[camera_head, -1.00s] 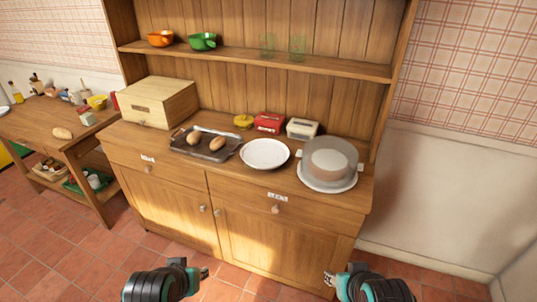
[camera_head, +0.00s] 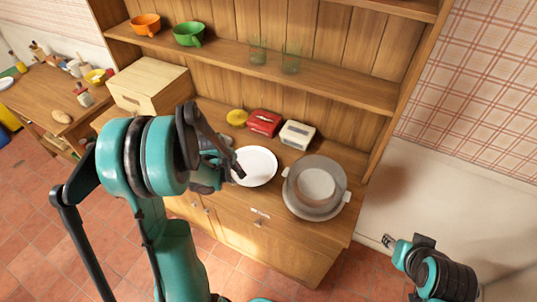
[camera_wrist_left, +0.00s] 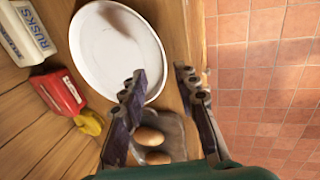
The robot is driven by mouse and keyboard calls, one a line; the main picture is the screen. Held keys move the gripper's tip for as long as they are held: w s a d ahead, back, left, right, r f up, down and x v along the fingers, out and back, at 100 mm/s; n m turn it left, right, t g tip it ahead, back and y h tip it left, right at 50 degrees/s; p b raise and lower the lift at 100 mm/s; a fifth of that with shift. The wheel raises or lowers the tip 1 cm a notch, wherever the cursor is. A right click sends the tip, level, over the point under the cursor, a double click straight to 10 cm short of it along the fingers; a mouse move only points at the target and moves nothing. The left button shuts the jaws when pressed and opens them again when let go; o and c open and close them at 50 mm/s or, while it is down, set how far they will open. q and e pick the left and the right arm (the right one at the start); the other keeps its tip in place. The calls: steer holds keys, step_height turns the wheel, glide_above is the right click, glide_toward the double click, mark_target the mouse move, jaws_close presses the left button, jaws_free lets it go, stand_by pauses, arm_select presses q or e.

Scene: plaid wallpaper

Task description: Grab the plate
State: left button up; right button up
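The white plate (camera_head: 258,163) lies flat on the wooden cabinet top, between the boxes at the back and the cabinet's front edge. My left gripper (camera_head: 238,170) is at the plate's left side, and its arm covers much of the left part of the cabinet. One finger overlaps the near rim of the plate (camera_wrist_left: 112,45); the other is over the counter edge. I cannot tell whether they touch the plate. My right gripper (camera_head: 389,241) is low at the right, away from the plate, its opening unclear.
A tray with brown rolls (camera_wrist_left: 150,137) lies beside the plate. A shelf holds cups and glasses above.

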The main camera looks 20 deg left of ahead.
mark_target(239, 183)
arm_select(q)
steer(key=b+x, duration=0.2)
steer(key=x, duration=0.5)
steer(key=shift+a+f, duration=0.15)
steer(key=shift+f, duration=0.2)
steer(key=shift+s, duration=0.1)
jaws_close()
